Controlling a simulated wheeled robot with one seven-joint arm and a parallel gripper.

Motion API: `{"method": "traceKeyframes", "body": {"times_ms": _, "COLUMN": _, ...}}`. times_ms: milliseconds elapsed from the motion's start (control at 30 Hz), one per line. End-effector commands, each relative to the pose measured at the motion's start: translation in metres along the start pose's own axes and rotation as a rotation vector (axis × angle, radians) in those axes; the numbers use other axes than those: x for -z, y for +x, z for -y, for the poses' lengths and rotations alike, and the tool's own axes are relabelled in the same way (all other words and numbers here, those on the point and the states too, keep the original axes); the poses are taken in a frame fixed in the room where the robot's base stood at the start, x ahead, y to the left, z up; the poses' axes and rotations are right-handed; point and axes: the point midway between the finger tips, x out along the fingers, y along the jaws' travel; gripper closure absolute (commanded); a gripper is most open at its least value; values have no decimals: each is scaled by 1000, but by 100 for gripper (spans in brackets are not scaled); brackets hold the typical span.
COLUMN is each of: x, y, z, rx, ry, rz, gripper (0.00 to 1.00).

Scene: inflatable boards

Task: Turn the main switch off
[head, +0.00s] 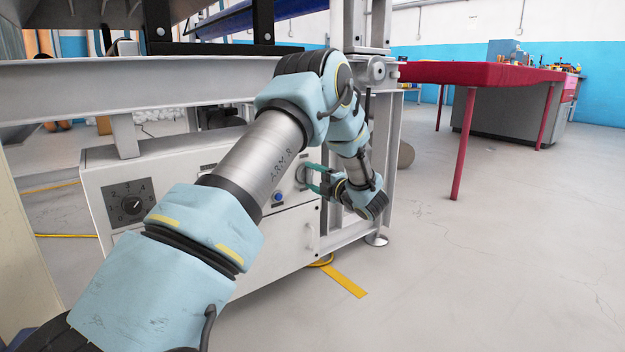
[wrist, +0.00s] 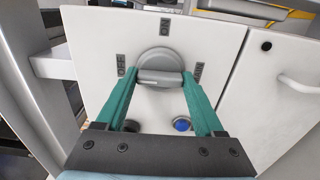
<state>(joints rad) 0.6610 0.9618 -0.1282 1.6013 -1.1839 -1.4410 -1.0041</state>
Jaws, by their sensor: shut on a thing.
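The main switch is a round grey knob with a raised bar handle (wrist: 160,77) on the white cabinet front. The bar lies crosswise in the wrist view, between my two teal fingers, with an end at each finger. My gripper (wrist: 158,80) is shut on this handle. In the head view my gripper (head: 315,179) is at the cabinet's right part, and the switch (head: 301,172) is partly hidden by the fingers.
The white cabinet (head: 235,262) also carries a numbered dial (head: 131,204) and a blue button (wrist: 182,125), with a dark round button beside it. A door handle (wrist: 297,84) is at the right. A red table (head: 480,74) stands at the back right. The floor at right is clear.

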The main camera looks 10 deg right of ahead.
Motion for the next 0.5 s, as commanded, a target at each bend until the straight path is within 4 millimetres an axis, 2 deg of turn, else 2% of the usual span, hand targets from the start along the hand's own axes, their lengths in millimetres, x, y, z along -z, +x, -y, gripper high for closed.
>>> {"method": "traceKeyframes", "body": {"times_ms": 367, "x": 0, "y": -1, "z": 2, "rx": 4, "ry": -5, "rz": 1, "gripper": 86}}
{"method": "traceKeyframes", "body": {"times_ms": 400, "x": 0, "y": -1, "z": 2, "rx": 4, "ry": -5, "rz": 1, "gripper": 27}}
{"method": "traceKeyframes", "body": {"times_ms": 500, "x": 0, "y": -1, "z": 1, "rx": 3, "ry": -5, "rz": 1, "gripper": 15}}
